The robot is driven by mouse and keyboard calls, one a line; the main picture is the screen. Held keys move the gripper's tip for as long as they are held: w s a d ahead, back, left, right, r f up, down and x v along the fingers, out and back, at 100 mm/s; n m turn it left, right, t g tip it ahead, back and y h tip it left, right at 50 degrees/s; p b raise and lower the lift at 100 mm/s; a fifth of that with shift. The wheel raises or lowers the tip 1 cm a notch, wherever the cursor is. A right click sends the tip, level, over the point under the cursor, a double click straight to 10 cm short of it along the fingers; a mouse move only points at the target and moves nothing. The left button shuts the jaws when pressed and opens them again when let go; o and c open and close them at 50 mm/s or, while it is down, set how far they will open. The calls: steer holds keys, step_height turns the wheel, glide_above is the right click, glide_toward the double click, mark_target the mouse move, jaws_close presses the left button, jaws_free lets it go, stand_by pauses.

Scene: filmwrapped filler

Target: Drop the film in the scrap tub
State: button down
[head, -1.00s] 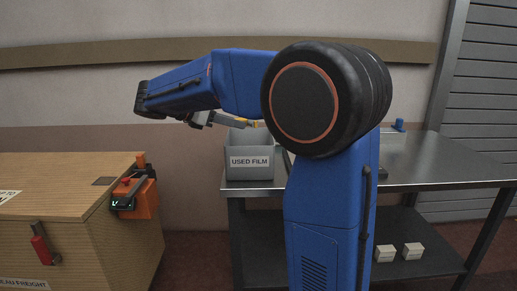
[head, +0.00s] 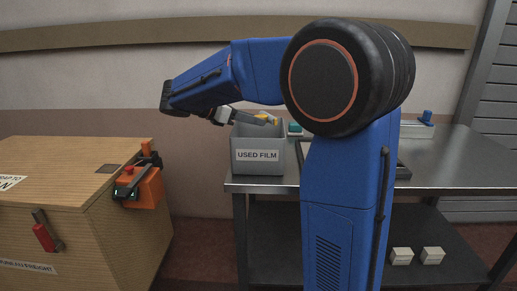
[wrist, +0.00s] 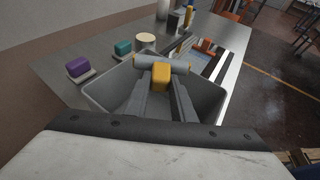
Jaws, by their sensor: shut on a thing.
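The film shows in the wrist view as a pale grey-blue roll (wrist: 176,65) lying crosswise at the fingertips. My gripper (wrist: 161,75) is shut on it, with a yellow tip in front of the roll's middle. The scrap tub is a grey open bin (wrist: 101,89) beneath the fingers, and the film is over its far part. In the head view the tub (head: 240,137) stands on the metal table with a "USED FILM" label, and my gripper (head: 266,118) reaches over its top. The film cannot be made out there. The tub's floor is mostly hidden.
The metal table (head: 450,160) also holds a purple block (wrist: 78,66), a teal block (wrist: 123,47) and a round pale-topped item (wrist: 146,38) beyond the tub. A wooden crate (head: 60,165) with an orange device (head: 140,188) stands at left.

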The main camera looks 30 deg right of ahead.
steer(key=shift+f, duration=0.45)
steer(key=c, duration=1.4)
jaws_free()
steer(key=shift+c, duration=0.2)
steer(key=shift+a, duration=0.15)
steer(key=s+v, duration=0.1)
steer(key=v, duration=1.6)
steer(key=shift+w, duration=0.45)
steer(key=shift+a, duration=0.2)
